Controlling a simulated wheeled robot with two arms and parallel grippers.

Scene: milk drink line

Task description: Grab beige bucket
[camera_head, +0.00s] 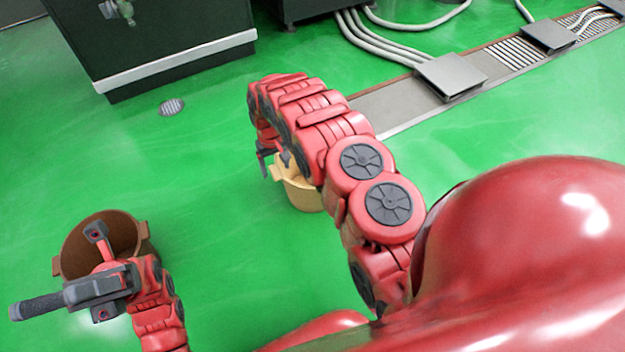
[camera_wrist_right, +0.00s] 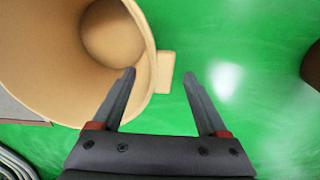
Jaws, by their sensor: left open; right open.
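The beige bucket (camera_head: 304,196) stands on the green floor, partly hidden behind my right arm in the head view. My right gripper (camera_head: 273,160) is open at its far rim. In the right wrist view the bucket (camera_wrist_right: 62,48) fills the upper left, with its mouth facing the camera and a rounded shape inside. Its rim and a small side tab (camera_wrist_right: 165,72) appear between the two fingers (camera_wrist_right: 160,78); I cannot tell whether they touch. My left gripper (camera_head: 42,304) is open and empty, in front of a brown bucket.
The brown bucket (camera_head: 78,246) stands at the left, partly covered by my left arm. A dark cabinet (camera_head: 150,40) stands at the back left. A floor channel with grey plates (camera_head: 452,75) and pipes runs at the back right. Green floor lies clear between the buckets.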

